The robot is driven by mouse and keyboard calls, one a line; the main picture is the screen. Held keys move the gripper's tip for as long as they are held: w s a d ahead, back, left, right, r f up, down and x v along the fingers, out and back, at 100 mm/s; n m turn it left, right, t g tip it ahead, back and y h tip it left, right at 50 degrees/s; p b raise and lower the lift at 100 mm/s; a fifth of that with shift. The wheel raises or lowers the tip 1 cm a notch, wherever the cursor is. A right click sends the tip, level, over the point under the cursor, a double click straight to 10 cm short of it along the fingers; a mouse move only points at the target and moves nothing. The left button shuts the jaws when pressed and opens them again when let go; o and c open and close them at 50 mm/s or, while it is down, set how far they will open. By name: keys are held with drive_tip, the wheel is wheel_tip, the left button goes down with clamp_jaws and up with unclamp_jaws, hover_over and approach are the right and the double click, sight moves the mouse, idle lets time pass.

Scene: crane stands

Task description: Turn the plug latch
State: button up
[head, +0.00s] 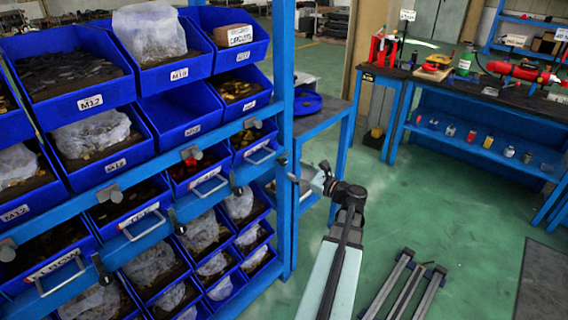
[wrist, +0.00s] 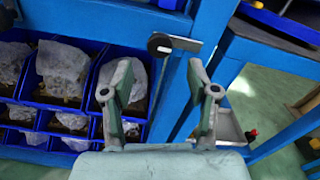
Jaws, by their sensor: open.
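A latch (wrist: 180,42) with a dark round pivot and a grey lever lying about level sits on the blue rack beam in the wrist view. It is ahead of and just above my gripper (wrist: 160,72), whose two fingers are spread apart and empty. The fingers appear clear of the latch. In the head view, my gripper (head: 312,181) is beside the rack's right post. Several latches show along the rack beams there, such as a grey one (head: 194,154) and a dark one (head: 238,181). I cannot tell which is the plug latch; the drawer labels are hard to read.
The blue rack post (head: 282,110) stands close to my gripper. Blue bins (head: 175,115) with bagged parts fill the rack at left. A blue workbench (head: 480,105) stands at the back right. Green floor (head: 450,215) is open between, with grey rails (head: 405,285) at the lower middle.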

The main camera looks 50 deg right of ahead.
sight(285, 163)
drive_tip(key=w, duration=0.7)
drive_tip(key=shift+d, duration=0.3)
clamp_jaws()
